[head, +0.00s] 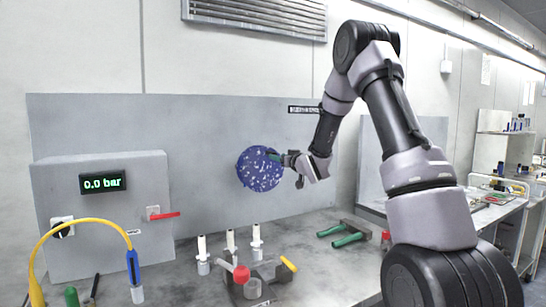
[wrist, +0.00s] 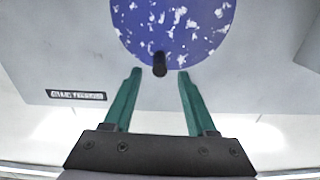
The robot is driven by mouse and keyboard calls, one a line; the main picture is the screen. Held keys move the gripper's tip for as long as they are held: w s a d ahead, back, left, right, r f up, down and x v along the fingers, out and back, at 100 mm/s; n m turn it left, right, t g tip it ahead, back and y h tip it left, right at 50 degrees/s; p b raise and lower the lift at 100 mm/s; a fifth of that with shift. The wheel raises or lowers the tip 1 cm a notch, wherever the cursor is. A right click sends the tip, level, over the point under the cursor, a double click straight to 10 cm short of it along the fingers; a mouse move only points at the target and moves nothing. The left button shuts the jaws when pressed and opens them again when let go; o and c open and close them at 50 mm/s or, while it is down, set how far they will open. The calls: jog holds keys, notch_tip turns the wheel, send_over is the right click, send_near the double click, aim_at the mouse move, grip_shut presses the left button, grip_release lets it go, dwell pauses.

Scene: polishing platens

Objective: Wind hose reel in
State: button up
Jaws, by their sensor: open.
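The hose reel appears as a round blue disc with white speckles (head: 258,172) on the upright grey panel. It fills the top middle of the wrist view (wrist: 185,25), with its upper edge cut off there. A short black crank knob (wrist: 159,64) stands out near the disc's rim. My gripper (wrist: 160,73) is open, with its green fingers on either side of the knob, close to the fingertips. A gap shows between each finger and the knob. In the head view my gripper (head: 281,157) is at the disc's right side and hides the knob. No hose is visible on the disc.
A grey box with a 0.0 bar display (head: 103,183) and a red lever (head: 165,215) stands left. A yellow hose (head: 85,221) arches before it.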

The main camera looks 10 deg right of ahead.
jog(key=x, duration=0.5)
jog(key=shift+w+a, duration=0.1)
jog(key=shift+w, duration=0.2)
grip_shut()
dwell(1.1)
